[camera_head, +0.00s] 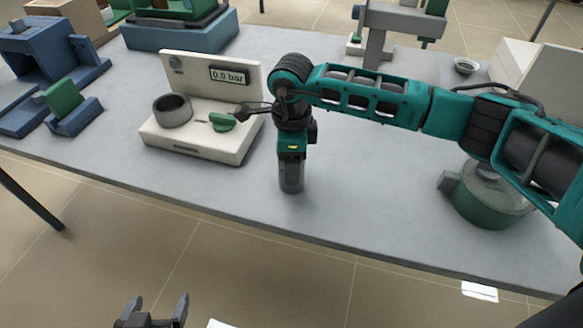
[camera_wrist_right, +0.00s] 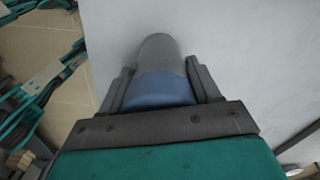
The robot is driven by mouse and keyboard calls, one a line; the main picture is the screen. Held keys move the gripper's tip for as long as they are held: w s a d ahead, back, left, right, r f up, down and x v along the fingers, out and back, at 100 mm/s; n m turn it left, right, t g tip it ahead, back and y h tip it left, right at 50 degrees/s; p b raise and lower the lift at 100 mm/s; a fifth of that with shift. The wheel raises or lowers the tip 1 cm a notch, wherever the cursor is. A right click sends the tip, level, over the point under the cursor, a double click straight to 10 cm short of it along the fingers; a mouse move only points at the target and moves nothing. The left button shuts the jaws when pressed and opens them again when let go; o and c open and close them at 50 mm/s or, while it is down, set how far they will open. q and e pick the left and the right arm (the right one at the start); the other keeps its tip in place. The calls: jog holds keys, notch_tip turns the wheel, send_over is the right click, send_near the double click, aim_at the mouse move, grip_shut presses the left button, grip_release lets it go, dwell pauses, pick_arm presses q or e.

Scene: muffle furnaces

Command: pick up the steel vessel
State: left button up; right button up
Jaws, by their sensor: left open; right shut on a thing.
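The steel vessel (camera_head: 291,178), a small grey cylinder, is upright below my right gripper (camera_head: 291,160) in the head view, near the table's front edge. In the right wrist view the vessel (camera_wrist_right: 158,55) has a grey body and a blue end, and it lies between the two fingers of my right gripper (camera_wrist_right: 160,88), which is shut on it. I cannot tell whether its base touches the table. My left gripper (camera_head: 152,312) is open and empty at the bottom of the head view, in front of the table.
A white pressure station (camera_head: 190,142) reading 0.0 bar, with a grey ring and a green knob, stands left of the vessel. A green round pot (camera_head: 490,204) stands at right, partly behind my right arm. Blue devices (camera_head: 50,55) are at far left. The table (camera_head: 370,215) is clear between vessel and pot.

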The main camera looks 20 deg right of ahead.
jog(key=c, duration=0.4)
jog(key=shift+c, duration=0.3)
jog(key=shift+w+r, duration=0.1)
jog(key=shift+r, duration=0.1)
